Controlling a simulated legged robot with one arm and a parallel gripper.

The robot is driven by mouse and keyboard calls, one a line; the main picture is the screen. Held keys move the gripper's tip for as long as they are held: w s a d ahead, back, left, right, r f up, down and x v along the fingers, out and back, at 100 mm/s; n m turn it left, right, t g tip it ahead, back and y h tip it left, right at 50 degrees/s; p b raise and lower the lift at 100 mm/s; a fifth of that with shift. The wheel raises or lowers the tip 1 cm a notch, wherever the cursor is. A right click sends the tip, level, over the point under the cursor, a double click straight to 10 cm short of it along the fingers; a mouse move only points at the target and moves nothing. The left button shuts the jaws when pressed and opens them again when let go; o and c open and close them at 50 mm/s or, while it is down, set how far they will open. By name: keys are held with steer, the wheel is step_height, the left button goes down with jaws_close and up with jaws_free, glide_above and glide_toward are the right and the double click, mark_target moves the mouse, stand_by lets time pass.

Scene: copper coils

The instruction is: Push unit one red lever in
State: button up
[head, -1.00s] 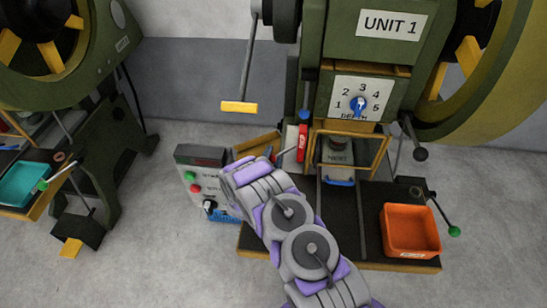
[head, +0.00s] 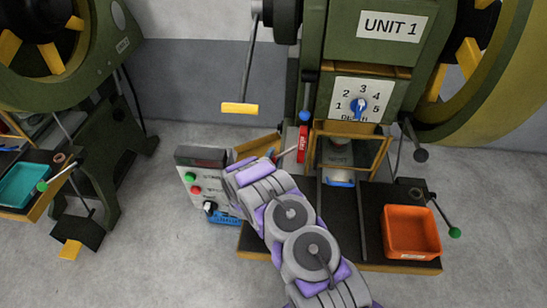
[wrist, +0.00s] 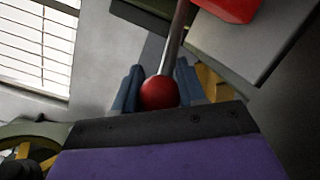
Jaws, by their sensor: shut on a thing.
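The red lever shows in the wrist view as a red ball knob (wrist: 159,93) on a metal rod (wrist: 176,38) that runs up out of the picture. My gripper (wrist: 157,84) has its two blue-grey fingers on either side of the knob and is shut on it. In the head view the rod (head: 287,152) shows at the left of the press marked UNIT 1 (head: 391,25), beside a red block (head: 303,138). My arm hides the knob and my fingers there.
A control box (head: 195,183) stands left of my arm. An orange bin (head: 411,232) sits on the press table at right, near a green-knobbed lever (head: 454,232). A yellow-handled bar (head: 240,108) hangs above. A second press (head: 90,70) stands at far left.

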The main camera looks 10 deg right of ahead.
mark_target(287, 151)
jaws_close()
steer(key=d, duration=0.1)
steer(key=s+d+p, duration=0.1)
steer(key=d, duration=0.3)
steer(key=shift+s+d+f, duration=0.1)
steer(key=shift+s+d, duration=0.05)
steer(key=shift+s, duration=0.25)
steer(key=o, duration=0.7)
jaws_free()
steer(key=shift+c, duration=0.2)
steer(key=o, duration=0.4)
steer(key=shift+d, duration=0.2)
steer(key=shift+a, duration=0.15)
